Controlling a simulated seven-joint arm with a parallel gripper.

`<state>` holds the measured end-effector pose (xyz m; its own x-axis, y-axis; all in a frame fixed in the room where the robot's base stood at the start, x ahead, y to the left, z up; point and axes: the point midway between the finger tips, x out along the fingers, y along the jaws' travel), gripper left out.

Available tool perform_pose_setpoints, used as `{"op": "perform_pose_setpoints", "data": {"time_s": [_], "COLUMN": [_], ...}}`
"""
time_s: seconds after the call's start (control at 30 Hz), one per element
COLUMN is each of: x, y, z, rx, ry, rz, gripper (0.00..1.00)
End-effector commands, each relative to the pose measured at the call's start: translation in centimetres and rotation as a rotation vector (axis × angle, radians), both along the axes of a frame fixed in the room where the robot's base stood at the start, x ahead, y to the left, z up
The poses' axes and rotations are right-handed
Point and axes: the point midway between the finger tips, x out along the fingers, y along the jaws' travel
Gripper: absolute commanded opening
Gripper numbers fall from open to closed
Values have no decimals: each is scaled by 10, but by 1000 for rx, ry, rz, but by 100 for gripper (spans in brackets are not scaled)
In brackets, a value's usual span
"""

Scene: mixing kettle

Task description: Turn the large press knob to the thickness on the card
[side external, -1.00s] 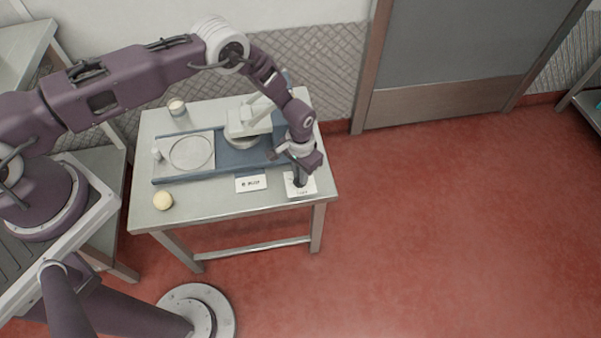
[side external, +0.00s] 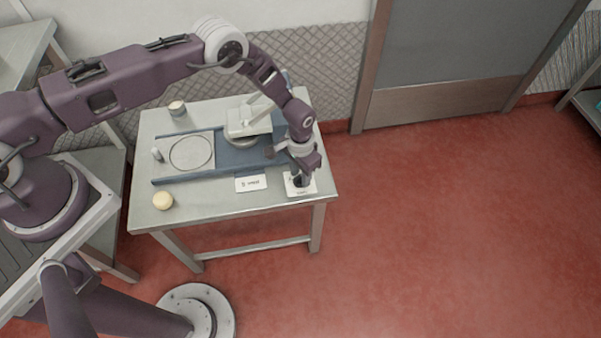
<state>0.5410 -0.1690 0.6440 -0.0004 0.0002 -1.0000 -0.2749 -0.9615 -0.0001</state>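A white card (side external: 250,183) with small dark print, too small to read, lies at the table's front edge. To its right is a white plate (side external: 300,191) with a dark spot and print, largely under my gripper (side external: 301,180). My gripper points down over this plate; its fingers are small and dark, and I cannot tell whether they are apart or closed on a knob. The large press knob itself is not clearly visible there. The press (side external: 247,122), pale with a blue base, stands behind, partly covered by my arm.
A pale dough ball (side external: 163,200) sits front left. A jar (side external: 177,108) stands back left.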

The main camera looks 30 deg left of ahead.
Motion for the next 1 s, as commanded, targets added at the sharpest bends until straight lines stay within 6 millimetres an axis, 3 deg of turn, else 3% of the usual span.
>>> {"op": "perform_pose_setpoints", "data": {"time_s": [0.27,0.6,0.93,1.0], "x": [0,1,0,4], "y": [0,0,0,1], "z": [4,65,71,82], "rx": [0,-1,0,-2], "ry": [-1,-2,-1,-9], "rz": [1,1,1,5], "gripper": [35,35,35,35]}}
